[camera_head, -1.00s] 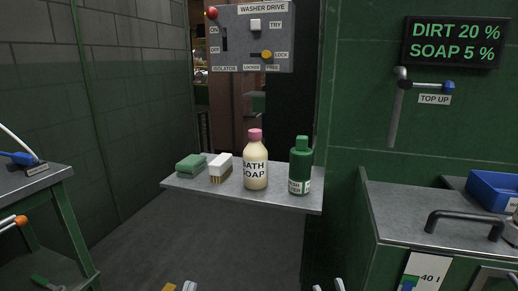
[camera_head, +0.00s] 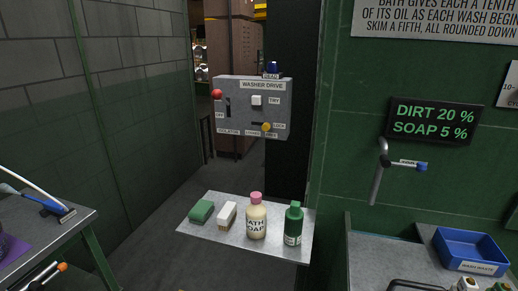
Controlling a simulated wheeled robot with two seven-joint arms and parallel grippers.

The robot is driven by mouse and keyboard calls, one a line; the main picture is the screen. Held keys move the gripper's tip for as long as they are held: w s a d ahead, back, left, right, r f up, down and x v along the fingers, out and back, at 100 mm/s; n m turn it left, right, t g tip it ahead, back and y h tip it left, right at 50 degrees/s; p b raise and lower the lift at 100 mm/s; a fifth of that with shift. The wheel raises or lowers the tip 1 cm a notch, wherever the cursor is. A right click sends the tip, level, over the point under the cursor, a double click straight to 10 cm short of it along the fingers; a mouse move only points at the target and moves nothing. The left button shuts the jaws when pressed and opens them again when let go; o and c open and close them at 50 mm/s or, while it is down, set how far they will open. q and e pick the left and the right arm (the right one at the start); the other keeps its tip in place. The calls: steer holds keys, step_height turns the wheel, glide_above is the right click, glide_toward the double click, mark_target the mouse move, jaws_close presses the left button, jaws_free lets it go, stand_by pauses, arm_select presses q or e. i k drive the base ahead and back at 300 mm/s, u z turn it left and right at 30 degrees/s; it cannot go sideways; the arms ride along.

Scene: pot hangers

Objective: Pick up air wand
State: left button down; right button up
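A wand-like tool with a blue body (camera_head: 12,190) and a thin pale hose or tube (camera_head: 22,182) lies at the left edge, its right end at a small labelled holder (camera_head: 58,212) on the left bench. The label is too small to read, so I cannot tell for sure that it is the air wand. The tool's left part is cut off by the picture edge. Neither of my grippers shows clearly in the head view.
The grey left bench (camera_head: 75,226) carries something purple (camera_head: 12,248); an orange-tipped tool (camera_head: 62,267) shows below. A middle shelf (camera_head: 200,229) holds a sponge, a brush and two bottles. A blue bin (camera_head: 470,249) stands on the right counter. Floor shows between bench and shelf.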

mark_target(49, 205)
steer(key=u, duration=1.45)
steer(key=k, duration=0.4)
steer(key=u, duration=0.95)
steer(key=i, duration=2)
steer(key=z, duration=0.5)
